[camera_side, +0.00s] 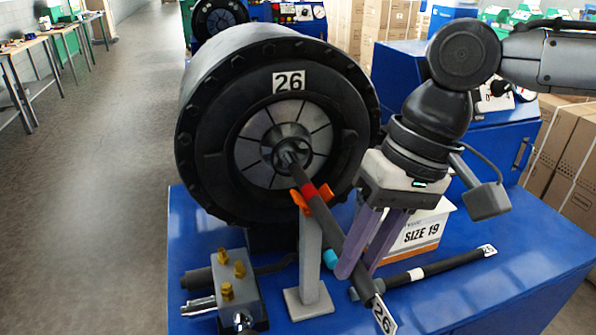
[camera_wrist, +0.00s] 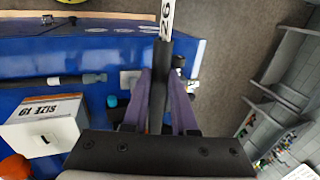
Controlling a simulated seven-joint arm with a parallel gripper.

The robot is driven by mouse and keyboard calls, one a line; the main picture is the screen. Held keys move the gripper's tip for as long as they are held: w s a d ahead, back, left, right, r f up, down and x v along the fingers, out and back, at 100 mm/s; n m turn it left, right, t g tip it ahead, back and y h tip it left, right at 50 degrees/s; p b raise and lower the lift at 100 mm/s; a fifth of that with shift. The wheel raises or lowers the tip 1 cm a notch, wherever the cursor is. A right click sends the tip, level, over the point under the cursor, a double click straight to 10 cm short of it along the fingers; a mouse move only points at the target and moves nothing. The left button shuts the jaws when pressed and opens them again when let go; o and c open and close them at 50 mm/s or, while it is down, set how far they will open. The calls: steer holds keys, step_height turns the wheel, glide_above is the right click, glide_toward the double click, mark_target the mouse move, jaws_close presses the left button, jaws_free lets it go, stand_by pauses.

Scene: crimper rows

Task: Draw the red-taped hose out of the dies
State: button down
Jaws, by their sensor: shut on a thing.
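The red-taped hose (camera_side: 331,217) is black, with a red band near the crimper and a white "26" tag at its near end. It slopes from the round dies (camera_side: 252,149) of crimper 26 down toward the front right. Its far end is at the central opening of the dies; how deep it sits cannot be told. My gripper (camera_side: 358,268) is shut on the hose between the red band and the tag, one purple finger on each side. The wrist view also shows the hose (camera_wrist: 158,98) between the fingers, its tag beyond them.
An orange cradle (camera_side: 316,200) on a grey post (camera_side: 310,262) stands under the hose near the red band. A white-banded hose (camera_side: 445,265) lies on the blue table to the right, before a "SIZE 19" box (camera_side: 421,234). A grey valve block with brass fittings (camera_side: 237,288) stands at front left.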

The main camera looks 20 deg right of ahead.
steer(key=shift+s, duration=0.2)
jaws_free()
stand_by(0.6)
steer(key=v, duration=0.7)
stand_by(1.0)
stand_by(0.3)
